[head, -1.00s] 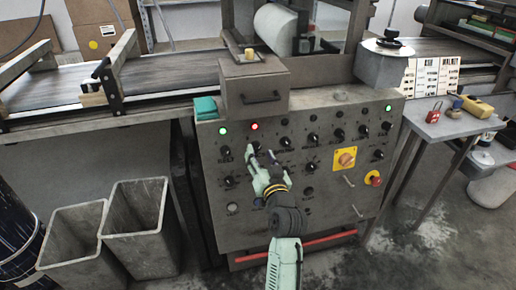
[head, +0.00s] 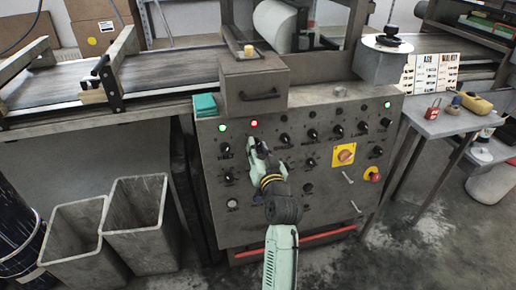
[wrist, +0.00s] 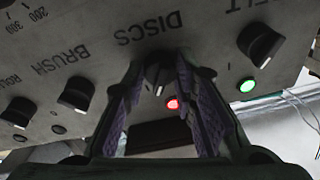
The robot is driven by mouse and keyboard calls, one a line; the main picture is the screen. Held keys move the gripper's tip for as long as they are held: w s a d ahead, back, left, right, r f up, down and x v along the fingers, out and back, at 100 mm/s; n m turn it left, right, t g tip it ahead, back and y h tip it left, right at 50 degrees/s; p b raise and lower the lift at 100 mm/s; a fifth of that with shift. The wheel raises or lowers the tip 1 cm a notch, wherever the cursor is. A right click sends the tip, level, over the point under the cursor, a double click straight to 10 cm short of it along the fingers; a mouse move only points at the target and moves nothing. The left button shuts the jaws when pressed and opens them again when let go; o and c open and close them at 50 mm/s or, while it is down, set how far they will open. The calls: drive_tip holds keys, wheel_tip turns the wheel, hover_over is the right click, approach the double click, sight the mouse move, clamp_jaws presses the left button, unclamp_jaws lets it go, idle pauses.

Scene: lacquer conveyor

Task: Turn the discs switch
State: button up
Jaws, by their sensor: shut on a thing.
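The discs switch (wrist: 157,72) is a black rotary knob with a pale pointer line, under the upside-down word DISCS in the wrist view. My gripper (wrist: 160,67) has its two purple-padded fingers on either side of this knob and is shut on it. In the head view my gripper (head: 258,145) is at the upper left of the grey control panel (head: 222,205), below the red lamp, and hides most of the knob.
The belt switch (wrist: 260,45) and brush switch (wrist: 76,94) flank the gripped knob. A green lamp (wrist: 247,86) and a red lamp (wrist: 172,104) are close by. A yellow-plated switch (head: 344,155) and red emergency button (head: 375,177) sit further right.

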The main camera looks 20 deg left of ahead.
clamp_jaws()
drive_tip(key=shift+f+n+b, duration=0.15)
drive_tip(key=shift+n+b, duration=0.15)
drive_tip(key=shift+b, duration=0.25)
drive_tip(key=shift+f+n+y+b, duration=0.1)
drive_tip(key=shift+n+y+b, duration=0.2)
drive_tip(key=shift+n+b, duration=0.45)
drive_tip(key=n+g+b, duration=0.1)
drive_tip(key=n+b, duration=0.2)
drive_tip(key=b, duration=0.1)
drive_tip(key=shift+w+d+n+b, duration=0.1)
drive_tip(key=shift+d+n+b, duration=0.05)
drive_tip(key=shift+n+b, duration=0.2)
drive_tip(key=n+b, duration=0.2)
drive_tip(key=n+g+y+b, duration=0.1)
drive_tip(key=n, duration=0.1)
drive_tip(key=shift+r+n+b, duration=0.2)
drive_tip(key=shift+n+b, duration=0.15)
drive_tip(key=shift+n, duration=0.05)
drive_tip(key=shift+r+n+g+b, duration=0.15)
drive_tip(key=shift+n+g+b, duration=0.15)
drive_tip(key=shift+n+b, duration=0.75)
drive_tip(key=shift+n, duration=0.55)
